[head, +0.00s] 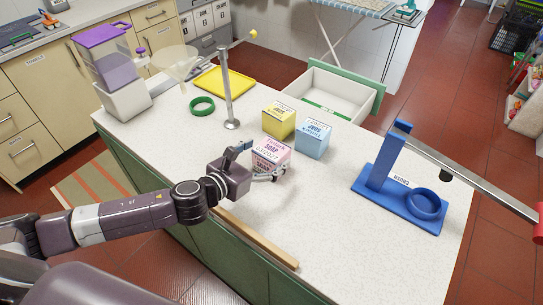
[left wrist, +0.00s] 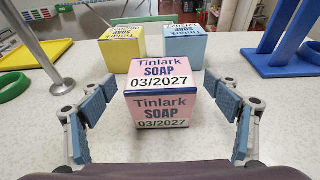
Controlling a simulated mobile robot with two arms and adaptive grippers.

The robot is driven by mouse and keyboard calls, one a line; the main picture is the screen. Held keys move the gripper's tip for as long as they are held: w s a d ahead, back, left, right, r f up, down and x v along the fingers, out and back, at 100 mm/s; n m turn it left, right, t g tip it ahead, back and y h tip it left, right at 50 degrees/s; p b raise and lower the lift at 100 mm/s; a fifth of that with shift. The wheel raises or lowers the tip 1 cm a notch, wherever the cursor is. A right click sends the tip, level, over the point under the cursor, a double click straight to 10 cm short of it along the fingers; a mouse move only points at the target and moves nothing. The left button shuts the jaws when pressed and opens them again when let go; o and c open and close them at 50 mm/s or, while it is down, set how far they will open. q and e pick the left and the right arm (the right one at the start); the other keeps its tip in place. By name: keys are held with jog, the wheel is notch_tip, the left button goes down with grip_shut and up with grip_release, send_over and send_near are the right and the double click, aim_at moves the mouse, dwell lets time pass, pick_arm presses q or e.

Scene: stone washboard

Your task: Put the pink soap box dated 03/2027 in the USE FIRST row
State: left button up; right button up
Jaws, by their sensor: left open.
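The pink soap box (head: 271,152) stands upright on the pale worktop. In the left wrist view the pink box (left wrist: 160,94) reads "Tinlark SOAP 03/2027" on its top and front. My left gripper (head: 257,161) is open at the box. In the left wrist view its blue-padded fingers (left wrist: 160,122) spread to either side of the box, with gaps visible. A yellow soap box (head: 278,119) and a light blue soap box (head: 314,138) stand just behind; their dates are not readable. No USE FIRST label is readable. My right gripper is not in view.
An open white drawer (head: 299,90) with a green front lies behind the boxes. A metal post (head: 228,97), green ring (head: 202,106) and yellow tray (head: 224,80) stand at left. A blue stand (head: 382,192) with a long lever is at right. A wooden strip (head: 256,238) lies along the near edge.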

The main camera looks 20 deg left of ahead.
pick_arm(q)
jog(key=shift+x, duration=1.25)
jog(key=shift+w+d+f, duration=0.1)
jog(key=shift+w, duration=0.05)
jog(key=c, duration=1.5)
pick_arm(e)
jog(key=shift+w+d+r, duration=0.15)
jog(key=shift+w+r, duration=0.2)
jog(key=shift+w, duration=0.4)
